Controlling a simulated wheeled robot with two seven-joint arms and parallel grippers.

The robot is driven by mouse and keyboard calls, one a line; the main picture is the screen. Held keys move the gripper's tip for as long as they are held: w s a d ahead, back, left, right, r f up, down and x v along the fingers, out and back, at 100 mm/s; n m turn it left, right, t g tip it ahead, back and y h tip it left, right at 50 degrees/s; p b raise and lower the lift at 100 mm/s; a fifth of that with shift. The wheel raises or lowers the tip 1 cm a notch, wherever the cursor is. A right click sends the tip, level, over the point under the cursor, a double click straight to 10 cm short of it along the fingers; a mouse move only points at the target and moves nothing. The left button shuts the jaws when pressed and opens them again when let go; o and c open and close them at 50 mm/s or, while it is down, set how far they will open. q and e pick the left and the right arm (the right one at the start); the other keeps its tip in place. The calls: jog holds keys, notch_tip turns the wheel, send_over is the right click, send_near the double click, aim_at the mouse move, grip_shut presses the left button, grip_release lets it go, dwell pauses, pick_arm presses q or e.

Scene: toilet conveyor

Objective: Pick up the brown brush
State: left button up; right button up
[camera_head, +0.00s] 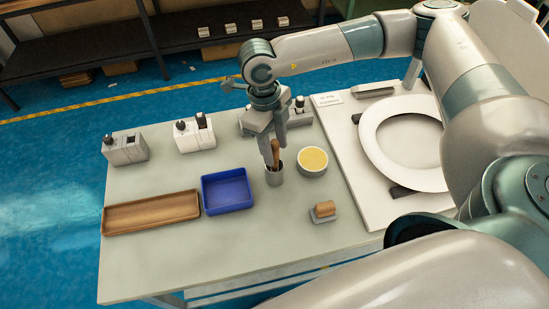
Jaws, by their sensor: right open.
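My left gripper is not in view.
A round bowl with yellow contents (313,160) is just right of the cup. A blue tray (227,207) and a wooden tray (151,228) lie to the left. A wooden-handled block (323,211) sits in front. A white toilet seat (369,137) lies at right. Several holders line the back.

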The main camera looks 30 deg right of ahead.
grip_shut()
jog(key=shift+r, duration=0.2)
jog(key=shift+w+r+b, duration=0.1)
jog(key=shift+r+b, duration=0.15)
jog(key=shift+b, duration=0.05)
notch_tip(320, 180, up, 8)
jog(key=b, duration=0.3)
jog(key=shift+r, duration=0.6)
